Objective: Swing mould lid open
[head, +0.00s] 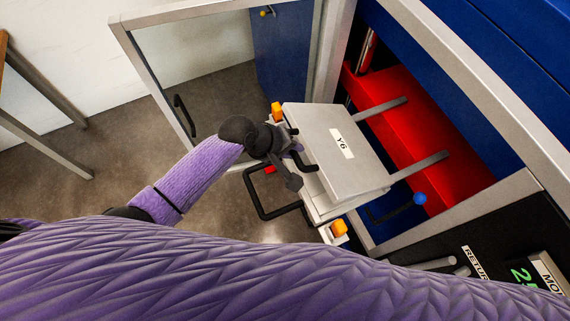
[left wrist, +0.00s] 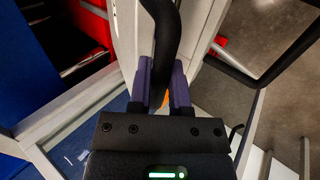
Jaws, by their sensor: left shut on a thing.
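The mould lid (head: 322,138) is a pale grey plate with a "Y6" label in the head view. It lies over a pale lower mould half (head: 322,208); I cannot tell whether there is a gap between them. A black bar handle (head: 306,163) is at the lid's left side. My left gripper (head: 293,157) is at this handle. In the left wrist view, its purple fingers (left wrist: 163,85) are shut on the black handle bar (left wrist: 165,35), one on each side. My right gripper is not in view.
Orange-topped catches (head: 277,112) (head: 339,228) sit at two mould corners. Grey rods (head: 420,166) run toward the red part (head: 405,125) inside the blue cabinet. An open framed door (head: 150,62) stands left.

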